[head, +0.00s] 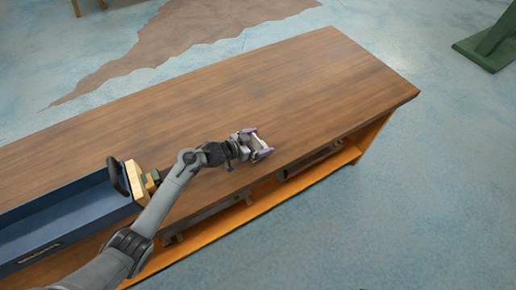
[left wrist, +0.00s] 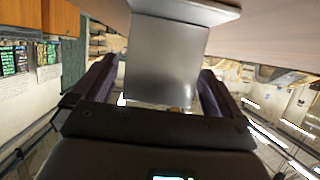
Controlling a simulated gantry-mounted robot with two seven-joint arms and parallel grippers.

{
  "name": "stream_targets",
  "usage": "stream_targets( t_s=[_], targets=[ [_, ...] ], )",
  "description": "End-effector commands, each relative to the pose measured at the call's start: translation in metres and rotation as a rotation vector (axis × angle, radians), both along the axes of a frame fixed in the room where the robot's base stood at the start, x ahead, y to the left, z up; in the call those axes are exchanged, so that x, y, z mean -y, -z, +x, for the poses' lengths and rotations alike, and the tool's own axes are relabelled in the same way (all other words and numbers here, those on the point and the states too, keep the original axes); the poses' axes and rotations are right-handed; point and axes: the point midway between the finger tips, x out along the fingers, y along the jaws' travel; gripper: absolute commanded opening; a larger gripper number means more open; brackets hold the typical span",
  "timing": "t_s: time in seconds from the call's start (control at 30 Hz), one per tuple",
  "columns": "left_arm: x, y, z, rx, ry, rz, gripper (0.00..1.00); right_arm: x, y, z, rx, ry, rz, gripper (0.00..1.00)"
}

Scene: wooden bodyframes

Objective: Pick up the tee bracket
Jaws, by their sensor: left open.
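The tee bracket (left wrist: 165,60) is a grey metal piece with a broad plate and a wider flange across its top in the left wrist view. It stands between the two dark purple fingers of my left gripper, with a visible gap on either side. In the head view my left gripper (head: 260,146) is at the front edge of the wooden table. Its jaws are open, and a pale bit between them looks like the bracket, mostly hidden by the gripper. My right gripper is not in view.
A blue tray (head: 60,222) lies on the table at the left, beside a light wooden block (head: 134,178) and a dark curved piece (head: 117,176). The wooden tabletop (head: 300,85) is clear behind and right of the gripper. An open shelf (head: 240,215) runs below.

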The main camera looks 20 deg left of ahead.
Motion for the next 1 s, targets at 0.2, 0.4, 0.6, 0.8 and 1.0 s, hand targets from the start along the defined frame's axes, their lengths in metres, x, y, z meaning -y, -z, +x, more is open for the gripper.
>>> stream_targets(
  t_s=[0.2, 0.4, 0.6, 0.8, 1.0],
  targets=[
    [0.0083, 0.0076, 0.0118, -0.001, -0.001, 0.001, 1.0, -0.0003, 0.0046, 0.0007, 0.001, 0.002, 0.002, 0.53],
    [0.0084, 0.0071, 0.0121, -0.001, -0.001, 0.001, 1.0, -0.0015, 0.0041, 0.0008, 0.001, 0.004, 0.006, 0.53],
    [0.0082, 0.0071, 0.0119, -0.001, -0.001, 0.001, 0.74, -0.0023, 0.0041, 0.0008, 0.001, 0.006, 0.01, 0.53],
    [0.0081, 0.0072, 0.0118, -0.001, -0.001, 0.001, 0.43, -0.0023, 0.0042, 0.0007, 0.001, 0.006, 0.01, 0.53],
    [0.008, 0.0063, 0.0122, 0.0, -0.001, 0.0, 0.41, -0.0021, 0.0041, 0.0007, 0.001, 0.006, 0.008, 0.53]
  ],
)
